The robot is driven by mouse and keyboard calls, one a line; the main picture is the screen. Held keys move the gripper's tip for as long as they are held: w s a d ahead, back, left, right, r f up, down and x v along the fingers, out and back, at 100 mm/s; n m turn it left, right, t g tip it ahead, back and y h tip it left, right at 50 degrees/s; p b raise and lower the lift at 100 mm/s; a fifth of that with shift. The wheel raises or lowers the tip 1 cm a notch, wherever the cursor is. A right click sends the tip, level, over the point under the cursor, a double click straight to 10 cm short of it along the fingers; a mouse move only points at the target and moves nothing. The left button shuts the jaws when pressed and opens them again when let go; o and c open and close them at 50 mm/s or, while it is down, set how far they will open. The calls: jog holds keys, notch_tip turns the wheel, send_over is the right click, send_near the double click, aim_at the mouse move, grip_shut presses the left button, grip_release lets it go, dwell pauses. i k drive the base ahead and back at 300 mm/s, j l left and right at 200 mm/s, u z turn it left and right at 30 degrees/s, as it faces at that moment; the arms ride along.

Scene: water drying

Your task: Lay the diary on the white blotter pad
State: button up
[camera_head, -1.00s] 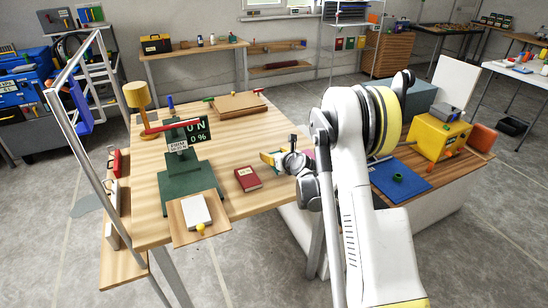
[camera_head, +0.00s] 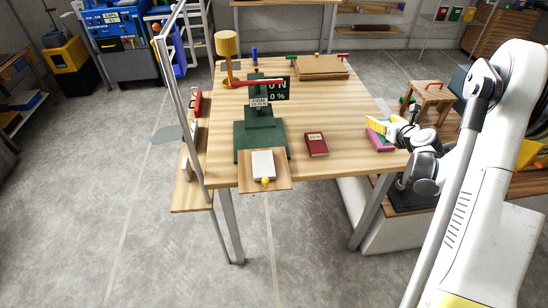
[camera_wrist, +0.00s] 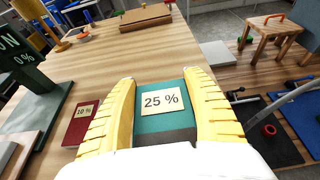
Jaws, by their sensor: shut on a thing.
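My gripper (camera_wrist: 162,85) has its yellow fingers on both sides of a teal book-like thing labelled "25 %" (camera_wrist: 163,122) and is shut on it. In the head view, my gripper (camera_head: 377,127) is at the right side of the wooden table. A dark red book (camera_head: 316,145) lies on the table to its left; its "10 %" label shows in the wrist view (camera_wrist: 84,120). A white pad (camera_head: 263,163) lies on a small wooden board at the table's front edge. I cannot tell for certain which book is the diary.
A green stand (camera_head: 259,138) with a red bar is behind the white pad. A pink thing (camera_head: 380,142) lies beneath my gripper near the table's right edge. The table's middle is mostly clear.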

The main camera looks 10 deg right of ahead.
aim_at(263, 163)
jog(key=j, duration=0.65)
jog(key=k+j, duration=0.15)
jog(key=j, duration=1.15)
jog(key=k+z, duration=0.05)
